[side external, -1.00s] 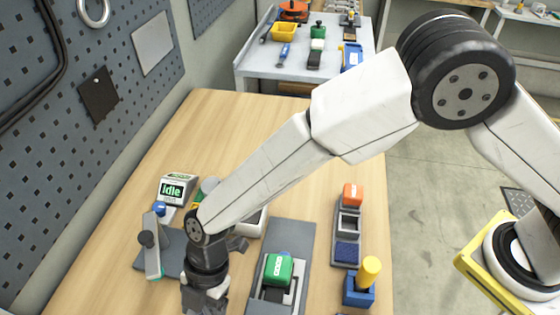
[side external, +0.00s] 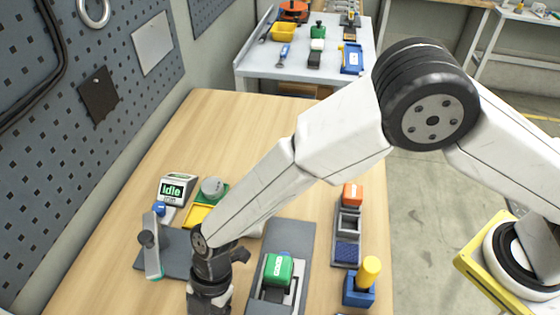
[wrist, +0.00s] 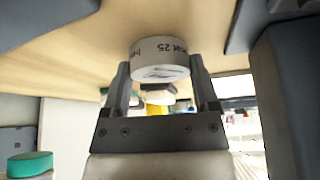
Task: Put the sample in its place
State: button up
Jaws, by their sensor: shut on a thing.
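The sample appears to be a short white cylinder (wrist: 160,58) with dark printed text including "25" in the wrist view. My gripper (wrist: 161,76) is shut on it, with one dark finger on each side. In the side external view my wrist points down at the bottom edge, left of the green-topped block (side external: 278,268). My fingertips and the held cylinder are out of that picture. I cannot tell which of the fixtures is the sample's place.
A display reading "Idle" (side external: 173,189), a grey round piece on a green base (side external: 213,187), a yellow tray (side external: 196,216) and a lever device (side external: 152,257) stand left. An orange-topped holder (side external: 347,225) and a blue block with yellow cylinder (side external: 368,272) stand right. The table's far part (side external: 235,130) is clear.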

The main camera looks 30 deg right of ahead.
jog(key=o, duration=1.2)
jog(key=shift+r, duration=0.1)
jog(key=v, duration=1.2)
jog(key=shift+d, duration=0.1)
jog(key=w+d+r+m+t+h, duration=0.1)
jog(key=d+m, duration=0.5)
jog(key=d, duration=0.5)
jog(key=w+d+r+m+t+h, duration=0.1)
jog(key=d+m+t, duration=0.1)
jog(key=d+m, duration=0.4)
jog(key=w+d+r+m+t+h, duration=0.1)
jog(key=d+m, duration=0.5)
jog(key=d, duration=0.9)
jog(key=shift+w+d+r+t, duration=0.1)
jog(key=shift+d+r+t, duration=0.1)
jog(key=shift+d+t, duration=0.15)
jog(key=s+d+m, duration=0.1)
jog(key=d+m, duration=0.1)
jog(key=s+d+m+h, duration=0.1)
jog(key=s+d+m, duration=0.1)
jog(key=d, duration=0.1)
jog(key=s+d+m+t, duration=0.1)
jog(key=s+d+m, duration=0.1)
jog(key=d, duration=0.1)
jog(key=shift+d+m, duration=0.1)
jog(key=shift+m, duration=0.3)
